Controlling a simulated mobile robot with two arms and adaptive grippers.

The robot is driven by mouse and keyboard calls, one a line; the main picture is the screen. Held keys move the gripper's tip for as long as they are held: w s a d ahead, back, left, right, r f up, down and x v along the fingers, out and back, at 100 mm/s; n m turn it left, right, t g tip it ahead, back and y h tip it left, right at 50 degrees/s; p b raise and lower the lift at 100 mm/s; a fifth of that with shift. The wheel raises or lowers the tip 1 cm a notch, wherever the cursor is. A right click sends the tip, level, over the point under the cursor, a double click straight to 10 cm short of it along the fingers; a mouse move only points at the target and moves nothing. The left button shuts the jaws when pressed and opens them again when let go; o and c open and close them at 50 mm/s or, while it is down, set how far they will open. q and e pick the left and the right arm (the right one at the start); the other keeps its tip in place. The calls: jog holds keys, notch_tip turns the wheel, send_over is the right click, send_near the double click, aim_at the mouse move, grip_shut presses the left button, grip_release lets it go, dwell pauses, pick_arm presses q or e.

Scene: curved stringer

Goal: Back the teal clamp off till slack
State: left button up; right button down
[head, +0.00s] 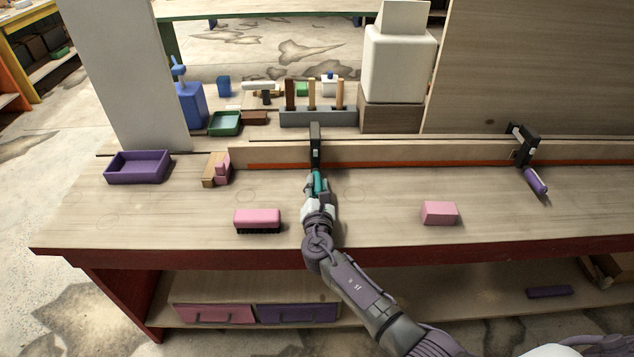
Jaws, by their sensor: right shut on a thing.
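The teal clamp has a black bar (316,148) set over the long wooden stringer at the bench's back. Its teal handle (318,183) points toward me. My right gripper (318,190) is shut on the teal handle and hides part of it. A second clamp with a purple handle (535,181) sits farther right on the same stringer (420,155). An orange-red strip runs along the stringer's lower edge. Whether the teal clamp's jaw presses on the wood cannot be told. My left gripper is not in view.
On the bench (390,225), a pink brush (257,220) lies left of my right arm and a pink block (439,213) lies right of it. A purple tray (138,167) and a wooden-and-pink tool (216,170) are at left. A rack (318,117) of wooden-handled tools stands behind the stringer.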

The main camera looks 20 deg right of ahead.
jog(key=n+p, duration=0.2)
jog(key=n, duration=0.2)
jog(key=shift+a+n, duration=0.1)
jog(key=shift+n, duration=0.3)
jog(key=n+p, duration=0.2)
jog(key=n, duration=0.2)
jog(key=shift+n, duration=0.3)
jog(key=n+p, duration=0.2)
jog(key=n, duration=0.2)
jog(key=shift+a, duration=0.1)
jog(key=shift+f+n+p, duration=0.2)
jog(key=shift+n+p, duration=0.6)
jog(key=shift+n, duration=1.2)
jog(key=c, duration=0.9)
grip_release()
jog(key=shift+o, duration=0.2)
jog(key=v, duration=1.2)
jog(key=shift+r, duration=0.15)
